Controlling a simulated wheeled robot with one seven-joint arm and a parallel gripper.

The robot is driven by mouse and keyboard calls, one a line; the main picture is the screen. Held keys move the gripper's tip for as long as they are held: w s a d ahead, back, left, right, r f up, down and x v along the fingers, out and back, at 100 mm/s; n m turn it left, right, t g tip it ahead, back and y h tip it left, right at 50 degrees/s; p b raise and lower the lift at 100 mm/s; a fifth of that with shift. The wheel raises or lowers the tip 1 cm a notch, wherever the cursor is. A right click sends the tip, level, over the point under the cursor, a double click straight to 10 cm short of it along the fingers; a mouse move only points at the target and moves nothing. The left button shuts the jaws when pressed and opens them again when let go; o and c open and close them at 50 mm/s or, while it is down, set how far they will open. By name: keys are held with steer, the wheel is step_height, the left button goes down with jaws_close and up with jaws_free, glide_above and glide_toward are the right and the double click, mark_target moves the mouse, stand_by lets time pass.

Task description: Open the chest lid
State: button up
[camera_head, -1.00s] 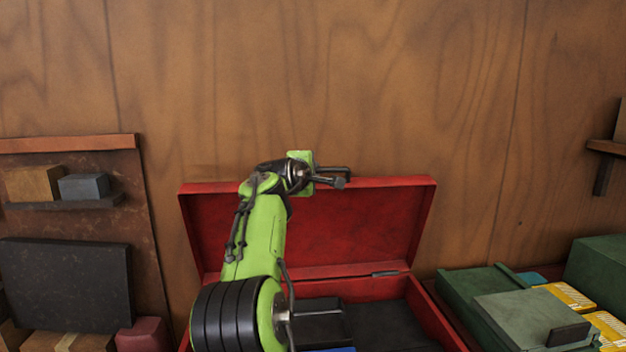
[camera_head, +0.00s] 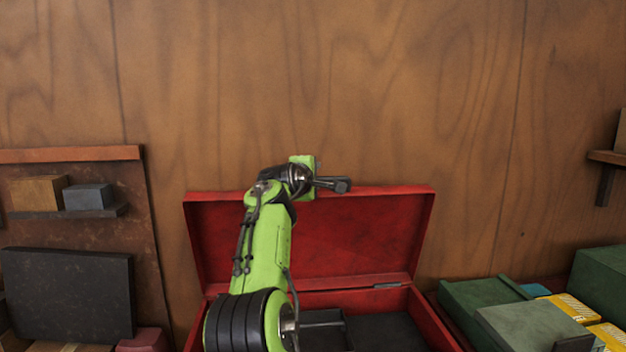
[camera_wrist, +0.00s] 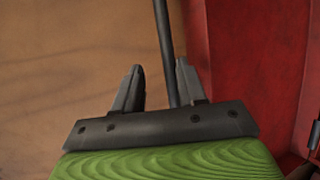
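The red chest (camera_head: 437,325) stands against the wooden wall. Its lid (camera_head: 350,240) is raised, standing nearly upright with its inner face toward me. Compartments inside the chest show. A thin dark bar (camera_wrist: 163,35), apparently the lid's handle, runs down between the fingers, close to the right one. The lid's red face (camera_wrist: 245,65) is at right there. My arm hides part of the chest's left side.
A shelf (camera_head: 75,212) with small boxes hangs at left, above a dark panel (camera_head: 68,295). Green boxes (camera_head: 540,325) and yellow packs (camera_head: 572,308) are at right. A wall bracket (camera_head: 606,170) is at far right.

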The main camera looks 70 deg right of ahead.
steer(key=shift+f, duration=0.2)
steer(key=s+a+r+b, duration=0.1)
steer(key=a+r+b, duration=0.2)
steer(key=a+b, duration=0.5)
steer(key=shift+a, duration=3.75)
